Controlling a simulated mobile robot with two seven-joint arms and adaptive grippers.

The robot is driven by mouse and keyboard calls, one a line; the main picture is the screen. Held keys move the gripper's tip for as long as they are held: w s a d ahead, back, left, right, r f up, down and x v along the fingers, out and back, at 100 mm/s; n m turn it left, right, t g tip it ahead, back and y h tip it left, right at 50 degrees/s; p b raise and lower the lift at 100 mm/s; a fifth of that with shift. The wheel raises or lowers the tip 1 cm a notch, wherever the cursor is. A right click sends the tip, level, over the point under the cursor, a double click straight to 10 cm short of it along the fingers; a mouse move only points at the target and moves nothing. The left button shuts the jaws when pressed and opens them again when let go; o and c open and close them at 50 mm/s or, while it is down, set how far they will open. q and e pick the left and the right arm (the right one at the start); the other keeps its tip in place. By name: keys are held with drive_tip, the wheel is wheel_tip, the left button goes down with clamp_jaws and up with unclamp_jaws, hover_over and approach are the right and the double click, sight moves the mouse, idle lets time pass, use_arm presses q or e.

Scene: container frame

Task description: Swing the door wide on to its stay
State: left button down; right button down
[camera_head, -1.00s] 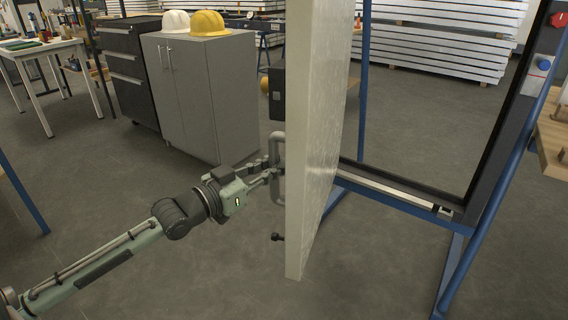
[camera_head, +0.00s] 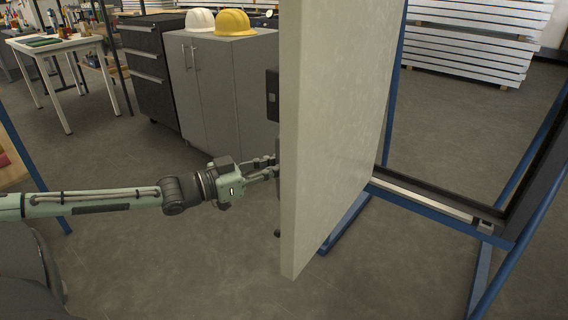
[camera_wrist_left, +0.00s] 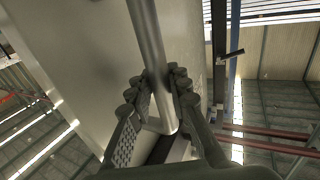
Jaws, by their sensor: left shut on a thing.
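The pale door (camera_head: 335,130) stands open, swung out of its dark frame (camera_head: 445,195), with its free edge toward me. My left gripper (camera_head: 274,167) is at the door's left face, where the door edge hides most of the handle. In the left wrist view the handle is a round grey bar (camera_wrist_left: 147,40), and my left gripper (camera_wrist_left: 157,100) has its ribbed fingers closed around it. A dark lock box (camera_head: 272,95) sits above the handle, and a small black knob (camera_head: 277,233) below it. I cannot make out the stay. My right gripper is out of view.
A grey cabinet (camera_head: 225,85) with a white helmet (camera_head: 200,20) and a yellow helmet (camera_head: 234,22) stands behind the door to the left. The floor between door and cabinet looks clear.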

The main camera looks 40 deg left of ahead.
use_arm(q)
drive_tip(key=shift+w+a+r, duration=0.1)
drive_tip(key=shift+a+r, duration=0.1)
drive_tip(key=shift+a, duration=0.15)
drive_tip(key=c, duration=1.4)
unclamp_jaws()
drive_tip(key=shift+d+f, duration=0.1)
drive_tip(key=v, duration=1.2)
